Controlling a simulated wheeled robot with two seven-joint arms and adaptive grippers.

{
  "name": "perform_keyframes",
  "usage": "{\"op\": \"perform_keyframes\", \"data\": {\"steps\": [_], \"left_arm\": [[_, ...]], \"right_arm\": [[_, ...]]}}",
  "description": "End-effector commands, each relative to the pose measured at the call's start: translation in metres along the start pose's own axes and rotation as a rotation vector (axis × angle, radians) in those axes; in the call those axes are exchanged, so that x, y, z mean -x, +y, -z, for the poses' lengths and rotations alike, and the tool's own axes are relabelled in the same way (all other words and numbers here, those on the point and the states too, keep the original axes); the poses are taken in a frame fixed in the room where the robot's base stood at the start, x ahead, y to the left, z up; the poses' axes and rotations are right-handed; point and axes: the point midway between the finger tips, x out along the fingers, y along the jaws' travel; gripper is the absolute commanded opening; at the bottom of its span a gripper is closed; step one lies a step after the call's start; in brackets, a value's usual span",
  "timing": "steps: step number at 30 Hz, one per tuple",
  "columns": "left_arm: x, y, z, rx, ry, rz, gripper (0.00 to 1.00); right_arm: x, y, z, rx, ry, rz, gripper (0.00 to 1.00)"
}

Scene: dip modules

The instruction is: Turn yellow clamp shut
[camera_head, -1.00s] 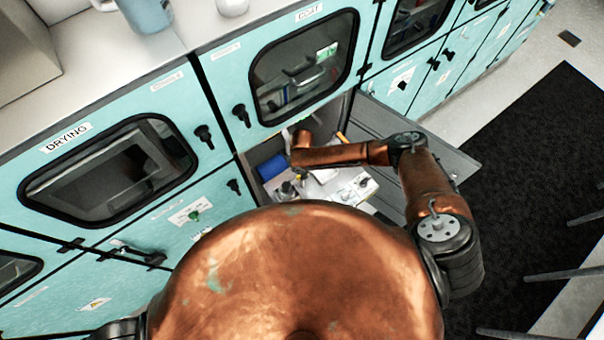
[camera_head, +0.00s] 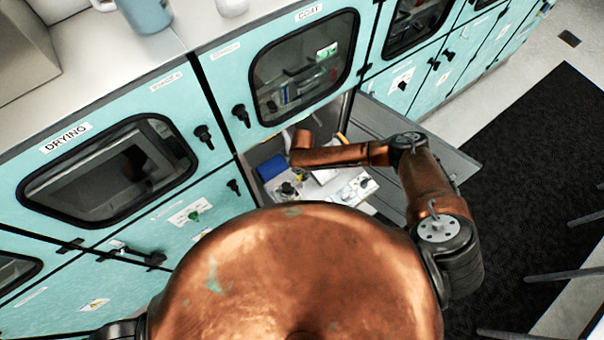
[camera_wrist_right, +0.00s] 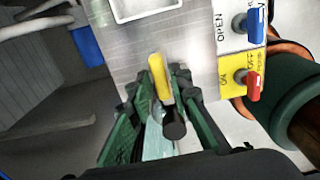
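In the right wrist view, the yellow clamp (camera_wrist_right: 159,72) shows as a yellow handle with a dark rounded end, in front of a brushed metal plate (camera_wrist_right: 193,35). My right gripper (camera_wrist_right: 158,88) has its green fingers on either side of the handle, with gaps between them and it, so it looks open; contact is not clear. In the head view my right arm reaches into an open lower compartment (camera_head: 362,188), and its wrist hides the clamp and most of the gripper. My left gripper is not in view.
Beside the clamp are a blue switch (camera_wrist_right: 253,27) marked OPEN and a red switch (camera_wrist_right: 252,86) on a yellow label. A blue block (camera_head: 271,168) lies in the compartment's left part. The open compartment door (camera_head: 440,150) stands to the right of my arm.

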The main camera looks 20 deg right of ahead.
Motion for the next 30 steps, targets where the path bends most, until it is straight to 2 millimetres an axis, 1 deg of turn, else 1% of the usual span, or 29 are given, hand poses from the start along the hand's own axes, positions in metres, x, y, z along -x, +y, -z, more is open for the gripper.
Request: {"op": "perform_keyframes", "data": {"steps": [1,3,4,11,14,17,20,24,30], "left_arm": [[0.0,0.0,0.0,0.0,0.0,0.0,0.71],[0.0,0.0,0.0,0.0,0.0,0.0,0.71],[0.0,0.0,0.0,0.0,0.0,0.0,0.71],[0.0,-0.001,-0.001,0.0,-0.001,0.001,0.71],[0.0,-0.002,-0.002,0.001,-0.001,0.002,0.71],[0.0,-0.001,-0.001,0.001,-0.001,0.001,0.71],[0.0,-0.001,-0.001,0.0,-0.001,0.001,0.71],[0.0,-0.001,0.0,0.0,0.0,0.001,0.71],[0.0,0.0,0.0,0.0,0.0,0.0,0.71]], "right_arm": [[0.0,0.0,0.0,0.0,0.0,0.0,0.24],[0.0,0.0,0.0,-0.001,0.0,0.0,0.29],[0.0,0.0,0.0,-0.001,0.0,0.0,0.29],[0.0,0.0,0.0,-0.002,0.0,0.001,0.29],[0.004,0.0,0.0,-0.001,0.0,0.001,0.29],[0.017,0.0,-0.001,-0.002,0.0,0.0,0.29],[0.035,0.0,-0.001,-0.001,0.001,-0.002,0.29],[0.066,0.001,-0.001,-0.001,-0.001,-0.002,0.29],[0.101,0.0,0.0,0.0,0.0,-0.001,0.29]]}}
